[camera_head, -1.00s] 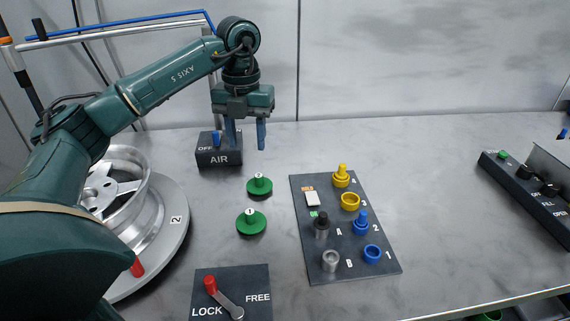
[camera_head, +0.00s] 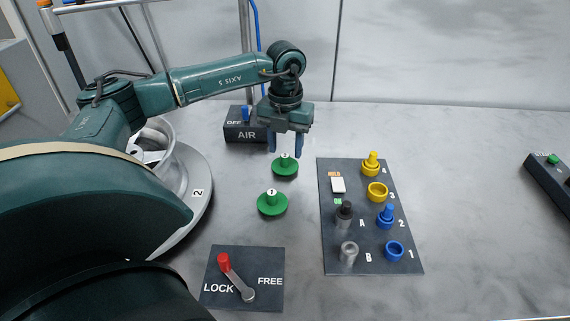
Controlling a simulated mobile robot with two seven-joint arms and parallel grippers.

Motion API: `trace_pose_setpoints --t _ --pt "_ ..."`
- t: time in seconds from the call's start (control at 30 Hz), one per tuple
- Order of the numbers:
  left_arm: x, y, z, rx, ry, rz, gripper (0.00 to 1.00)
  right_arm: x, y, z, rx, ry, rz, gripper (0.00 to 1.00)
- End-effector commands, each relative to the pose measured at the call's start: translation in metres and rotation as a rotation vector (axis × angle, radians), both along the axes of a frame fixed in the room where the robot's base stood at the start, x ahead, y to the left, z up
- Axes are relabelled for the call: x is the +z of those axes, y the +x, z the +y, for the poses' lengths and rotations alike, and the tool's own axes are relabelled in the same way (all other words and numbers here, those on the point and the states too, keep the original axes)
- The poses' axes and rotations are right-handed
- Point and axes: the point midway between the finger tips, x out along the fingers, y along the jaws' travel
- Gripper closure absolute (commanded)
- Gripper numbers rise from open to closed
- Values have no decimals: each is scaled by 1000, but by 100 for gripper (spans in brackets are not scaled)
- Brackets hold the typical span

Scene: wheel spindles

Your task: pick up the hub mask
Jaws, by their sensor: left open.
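Two green discs with upright knobs stand on the grey table; they look like hub masks. The far green disc (camera_head: 285,170) is right under my left gripper, and the near green disc (camera_head: 272,206) lies closer to me, its knob marked 1. My left gripper (camera_head: 285,149) is open and points down, its two blue fingers apart. The fingertips are just above or beside the far disc's knob; I cannot tell the exact height. Nothing is between the fingers that I can make out. My right gripper is not in view.
A dark board (camera_head: 330,249) with yellow, blue and grey pegs and rings lies right of the discs. The AIR box (camera_head: 246,134) stands behind left. A LOCK/FREE lever panel (camera_head: 268,296) is in front. A wheel on a turntable (camera_head: 201,187) is partly hidden by my left arm.

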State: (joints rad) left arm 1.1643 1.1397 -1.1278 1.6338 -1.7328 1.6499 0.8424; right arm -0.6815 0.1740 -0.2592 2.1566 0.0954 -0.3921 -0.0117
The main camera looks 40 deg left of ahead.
Motion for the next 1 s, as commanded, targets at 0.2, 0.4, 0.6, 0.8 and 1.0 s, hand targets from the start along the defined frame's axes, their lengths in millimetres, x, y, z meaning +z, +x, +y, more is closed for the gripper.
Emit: trace_pose_setpoints --t 0.2,0.4,0.6,0.8,1.0 --pt "-28 -1 2 1 0 2 55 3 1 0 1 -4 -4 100" --pt "-32 -1 2 1 1 0 55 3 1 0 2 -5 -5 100" --pt "-32 0 2 1 0 0 65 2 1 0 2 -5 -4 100" --pt "-31 0 2 1 0 0 81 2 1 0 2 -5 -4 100" --pt "-31 0 2 1 0 0 98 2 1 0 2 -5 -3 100"
